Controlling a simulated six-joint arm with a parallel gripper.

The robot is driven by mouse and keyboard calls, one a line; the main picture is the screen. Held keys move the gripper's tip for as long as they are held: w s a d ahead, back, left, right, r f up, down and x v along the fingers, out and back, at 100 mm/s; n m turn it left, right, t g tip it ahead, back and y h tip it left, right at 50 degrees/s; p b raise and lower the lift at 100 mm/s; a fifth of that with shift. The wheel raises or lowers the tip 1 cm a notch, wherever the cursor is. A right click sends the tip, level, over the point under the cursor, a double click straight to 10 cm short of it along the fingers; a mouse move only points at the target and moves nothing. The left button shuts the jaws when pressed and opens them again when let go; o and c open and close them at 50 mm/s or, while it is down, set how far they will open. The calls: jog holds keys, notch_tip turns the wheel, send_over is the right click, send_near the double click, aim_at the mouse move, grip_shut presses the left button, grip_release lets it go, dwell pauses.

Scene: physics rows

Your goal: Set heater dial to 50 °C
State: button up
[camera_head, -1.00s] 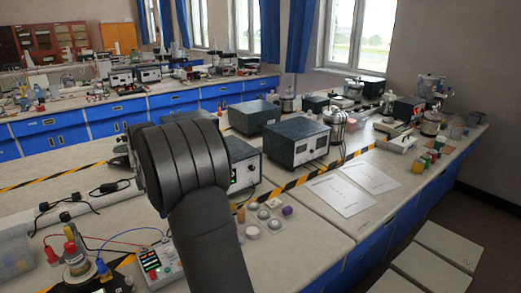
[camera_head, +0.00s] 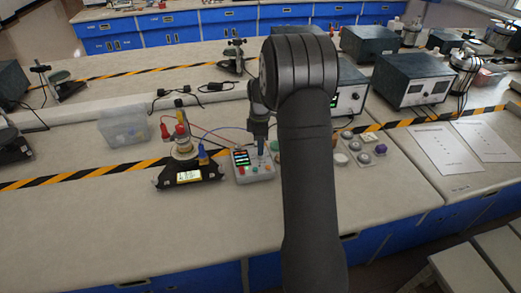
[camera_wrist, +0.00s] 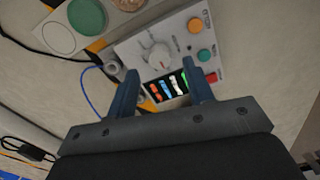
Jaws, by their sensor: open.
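The grey control box (camera_head: 252,172) stands on the bench left of my arm in the head view. In the wrist view the box (camera_wrist: 125,48) shows a light round dial (camera_wrist: 158,58), a small lit display with coloured bars (camera_wrist: 168,87), and green and red buttons. The dial's marks are too small to read. My gripper (camera_wrist: 160,72) is open and empty, its two blue-grey fingers apart on either side of the display, with the dial just beyond. In the head view my gripper (camera_head: 261,147) hangs over the box's right side, partly hidden by my arm.
A wired apparatus on a black base (camera_head: 190,174) stands left of the box, with red and blue leads around it. A clear plastic bin (camera_head: 124,130) is farther left. Small pots (camera_head: 364,158) lie right of my arm.

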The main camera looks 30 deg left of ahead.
jog(key=shift+f, duration=1.7)
jog(key=c, duration=1)
